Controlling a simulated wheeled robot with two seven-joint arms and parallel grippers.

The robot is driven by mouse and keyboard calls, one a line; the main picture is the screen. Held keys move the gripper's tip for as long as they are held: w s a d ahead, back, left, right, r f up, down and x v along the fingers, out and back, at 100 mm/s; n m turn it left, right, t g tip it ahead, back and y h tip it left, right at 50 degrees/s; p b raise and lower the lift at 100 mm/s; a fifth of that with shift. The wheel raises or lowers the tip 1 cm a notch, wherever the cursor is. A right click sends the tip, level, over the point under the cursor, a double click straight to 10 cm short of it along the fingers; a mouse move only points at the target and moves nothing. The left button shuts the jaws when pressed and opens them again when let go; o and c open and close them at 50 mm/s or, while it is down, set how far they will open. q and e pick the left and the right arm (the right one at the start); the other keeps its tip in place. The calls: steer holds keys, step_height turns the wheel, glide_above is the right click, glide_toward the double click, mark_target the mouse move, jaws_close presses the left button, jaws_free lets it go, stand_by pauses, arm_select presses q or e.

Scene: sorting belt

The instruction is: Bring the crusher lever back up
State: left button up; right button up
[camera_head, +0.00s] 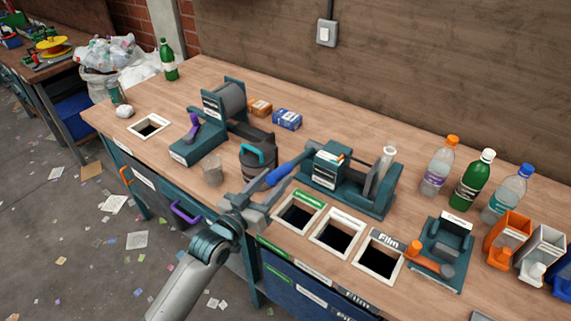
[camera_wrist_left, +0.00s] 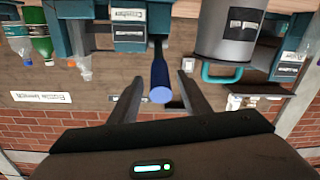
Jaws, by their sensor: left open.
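The crusher (camera_head: 345,185) is a teal machine at the middle of the bench, with a clear bottle (camera_head: 387,160) standing in its cradle. Its lever ends in a blue handle (camera_head: 279,175) that reaches out left and slopes down toward the bench front. My left gripper (camera_head: 266,194) is at the handle's lower end with its jaws open. In the left wrist view the blue handle (camera_wrist_left: 160,78) shows between the two spread fingers (camera_wrist_left: 162,86), with a gap on each side. The crusher's label (camera_wrist_left: 128,15) shows behind it. My right gripper is in neither view.
A dark canister with a teal handle (camera_head: 258,160) stands close left of the lever. Labelled openings, one marked Film (camera_head: 380,258), lie in front of the crusher. Bottles (camera_head: 474,180) and small bins (camera_head: 507,240) stand at the right.

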mark_target(287, 166)
arm_select(q)
steer(key=shift+p+x, duration=0.45)
steer(key=shift+x, duration=2.65)
steer(key=shift+c, duration=0.3)
jaws_close()
